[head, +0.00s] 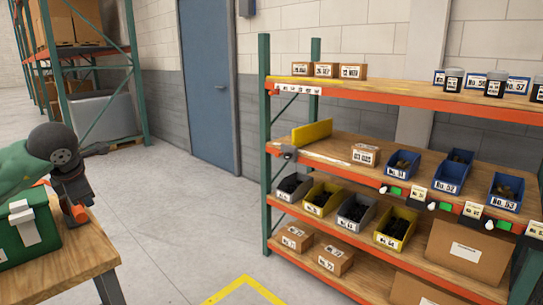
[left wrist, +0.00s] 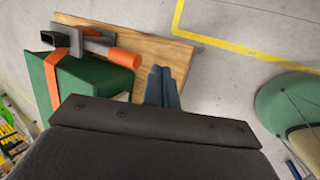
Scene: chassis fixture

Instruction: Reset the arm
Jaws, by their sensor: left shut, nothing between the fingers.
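My left arm comes in from the left of the head view, and its dark gripper (head: 76,204) points down over the wooden table, beside the green case (head: 15,250). In the left wrist view the two fingers (left wrist: 164,88) are together with nothing between them, above the tabletop edge. The green case (left wrist: 85,85) is to their left there, with an orange strip across it. A grey tool with an orange handle (left wrist: 124,58) lies by the case, apart from the fingers. My right gripper is in neither view.
The wooden table (head: 85,259) stands at the lower left. A shelf rack with orange beams (head: 400,95) on the right holds blue, yellow and grey bins and cardboard boxes. Open grey floor (head: 170,225) with a yellow line (head: 246,284) lies between them. A blue door (head: 208,90) is behind.

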